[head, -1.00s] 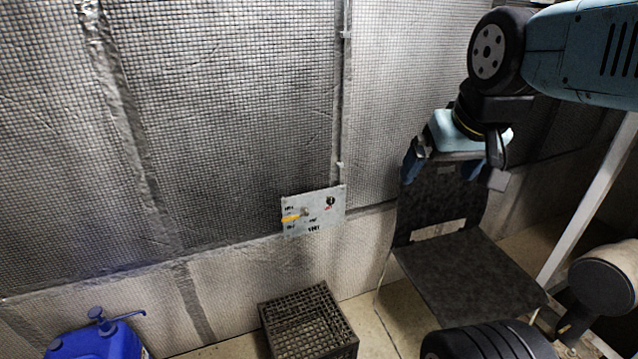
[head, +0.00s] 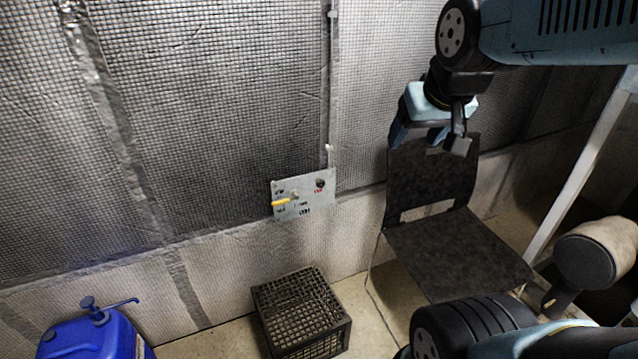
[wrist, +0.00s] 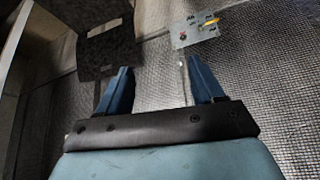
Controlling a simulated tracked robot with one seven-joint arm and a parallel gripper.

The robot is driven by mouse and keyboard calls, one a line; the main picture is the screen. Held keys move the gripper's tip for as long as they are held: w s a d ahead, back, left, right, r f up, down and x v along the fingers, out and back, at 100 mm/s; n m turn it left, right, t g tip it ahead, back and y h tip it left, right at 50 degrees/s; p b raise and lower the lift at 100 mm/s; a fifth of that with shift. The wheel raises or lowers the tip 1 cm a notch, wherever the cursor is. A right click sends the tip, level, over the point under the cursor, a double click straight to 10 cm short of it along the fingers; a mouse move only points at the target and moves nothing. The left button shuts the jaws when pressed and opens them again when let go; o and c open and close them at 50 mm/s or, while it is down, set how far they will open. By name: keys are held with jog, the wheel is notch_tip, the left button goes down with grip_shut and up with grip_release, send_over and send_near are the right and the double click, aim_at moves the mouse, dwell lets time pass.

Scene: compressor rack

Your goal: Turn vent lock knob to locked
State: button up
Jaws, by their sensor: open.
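A small pale panel (head: 326,203) is fixed on the mesh-covered wall. On its left side a yellow handle (head: 281,203) points left from a small round hub. A dark round knob (head: 320,183) with red marking below it sits at its upper right. The lettering is too small to read, so I cannot tell which one is the vent lock knob. My gripper (head: 420,138) is open and empty, right of the panel and apart from it. In the wrist view the panel (wrist: 179,42) and yellow handle (wrist: 209,28) lie beyond the right fingertip of my gripper (wrist: 158,70).
A dark chair (head: 455,245) stands below my gripper, right of the panel. A black crate (head: 300,310) is on the floor under the panel. A blue pump container (head: 95,340) is at the lower left. The wall in front of the panel is clear.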

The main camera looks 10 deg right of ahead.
jog(key=shift+t, duration=0.8)
jog(key=w+f, duration=0.1)
jog(key=w, duration=0.2)
jog(key=w+f, duration=0.1)
jog(key=w, duration=0.3)
jog(key=w+f, duration=0.1)
jog(key=w, duration=0.3)
jog(key=shift+w+d, duration=0.1)
jog(key=shift+d, duration=0.05)
jog(key=shift+c, duration=0.2)
jog(key=w+a+f+n+t, duration=0.1)
jog(key=w+f+t, duration=0.1)
jog(key=w+f, duration=0.65)
jog(key=w+a+f+n+t, duration=0.15)
jog(key=w+f, duration=0.45)
jog(key=w, duration=0.6)
jog(key=n+t+y, duration=0.2)
jog(key=t+y, duration=0.2)
jog(key=t, duration=0.1)
send_near(322, 185)
notch_tip(322, 185, up, 4)
jog(key=s+d, duration=0.2)
jog(key=s+f+y, duration=0.1)
jog(key=s+f, duration=0.2)
jog(key=f, duration=0.2)
jog(key=shift+n+t, duration=0.35)
jog(key=shift+t, duration=0.1)
jog(key=x, duration=1.3)
jog(key=shift+w+a, duration=0.15)
jog(key=shift+a, duration=0.05)
